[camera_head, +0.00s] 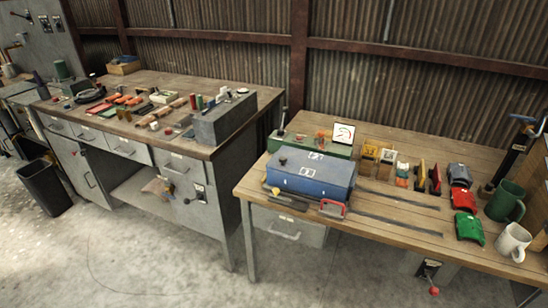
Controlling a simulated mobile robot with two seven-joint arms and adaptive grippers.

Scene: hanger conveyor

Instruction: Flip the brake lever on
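No lever in view can be read as the brake lever. A small lever with a red knob (433,290) sticks out below the front edge of the right table, on a grey plate. Another small lever (188,200) is on the front of the left workbench, beside its drawers. More lever-like switches (45,23) are on the grey panel at the top left, too small to read. Neither of my grippers is in view, and no contact with any lever shows.
The right table (400,215) holds a blue toolbox (311,174), a green mug (505,201) and a white mug (513,241). The left workbench (150,80) is crowded with tools. A black bin (46,187) stands at left. The concrete floor in front is clear.

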